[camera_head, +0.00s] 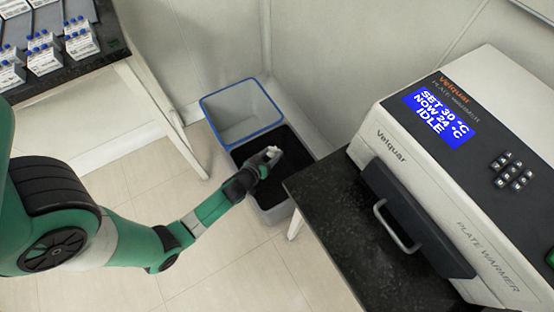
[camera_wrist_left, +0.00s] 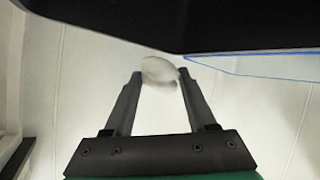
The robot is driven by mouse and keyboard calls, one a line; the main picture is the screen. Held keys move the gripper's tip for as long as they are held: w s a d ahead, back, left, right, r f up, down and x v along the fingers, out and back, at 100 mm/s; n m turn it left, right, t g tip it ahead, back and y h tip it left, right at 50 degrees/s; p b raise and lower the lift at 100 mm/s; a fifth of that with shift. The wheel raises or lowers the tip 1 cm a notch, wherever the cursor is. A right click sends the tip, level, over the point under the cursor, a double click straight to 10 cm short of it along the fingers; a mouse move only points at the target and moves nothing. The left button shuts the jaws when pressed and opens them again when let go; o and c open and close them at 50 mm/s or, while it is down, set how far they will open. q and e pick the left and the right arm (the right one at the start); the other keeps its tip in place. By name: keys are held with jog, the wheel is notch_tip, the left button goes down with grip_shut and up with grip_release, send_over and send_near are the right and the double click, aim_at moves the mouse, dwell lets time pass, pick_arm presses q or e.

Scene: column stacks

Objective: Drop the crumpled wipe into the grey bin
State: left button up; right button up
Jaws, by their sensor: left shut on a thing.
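The crumpled wipe (camera_head: 274,151) is a small off-white lump. My left gripper (camera_head: 269,157) is shut on it, with the wipe at the fingertips; the wipe also shows in the left wrist view (camera_wrist_left: 160,71) between the two fingertips (camera_wrist_left: 160,80). In the head view the gripper and wipe overlap the dark opening of a grey bin (camera_head: 272,214), which stands on the floor. How high they are above it I cannot tell. The gripper and forearm hide part of that bin. My right gripper does not show.
A second bin with a blue rim (camera_head: 240,112) and pale inside adjoins the grey bin at the back. A plate warmer (camera_head: 440,190) stands on a black-topped bench (camera_head: 325,200) at right. Tiled floor is open in front.

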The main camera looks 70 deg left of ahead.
pick_arm(q)
jog(key=o, duration=1.4)
jog(key=shift+s+r, duration=0.1)
jog(key=shift+s+d+r, duration=0.2)
jog(key=shift+d, duration=0.05)
jog(key=p+v, duration=0.1)
jog(key=v, duration=0.9)
jog(key=shift+s+d+p, duration=0.15)
jog(key=shift+s+p, duration=0.2)
